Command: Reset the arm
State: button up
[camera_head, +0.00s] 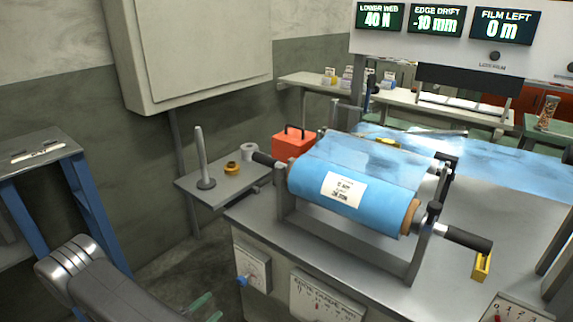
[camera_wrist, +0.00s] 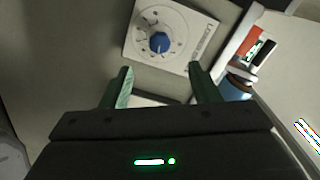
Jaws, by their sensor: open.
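My gripper (camera_wrist: 160,88) is open in the wrist view, with its two green fingers apart and nothing seen between them. Beyond the fingertips is a pale panel with a blue knob (camera_wrist: 159,42). In the head view my arm comes in at the lower left, and a green finger of my gripper shows at the bottom edge, below and left of the same blue knob (camera_head: 243,281). The rest of my gripper is out of the head view.
A blue film roll (camera_head: 345,190) rests in a metal stand on the machine top (camera_head: 300,245). A blue-legged table (camera_head: 38,152) stands left. Floor between that table and the machine looks clear.

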aim_at(239, 283)
jog(key=b+x, duration=0.1)
jog(key=x, duration=1.2)
jog(key=shift+w+d, duration=0.2)
jog(key=shift+d, duration=0.1)
jog(key=shift+s+a+m+b, duration=0.1)
jog(key=shift+a+m+b, duration=0.15)
jog(key=shift+m, duration=0.55)
jog(key=m+b, duration=0.2)
jog(key=m, duration=0.4)
jog(key=shift+b, duration=0.3)
jog(key=m+b, duration=0.3)
jog(key=m, duration=0.3)
jog(key=shift+d, duration=0.1)
jog(key=shift+r+m, duration=0.1)
jog(key=shift+m, duration=0.3)
jog(key=shift+s+r, duration=0.15)
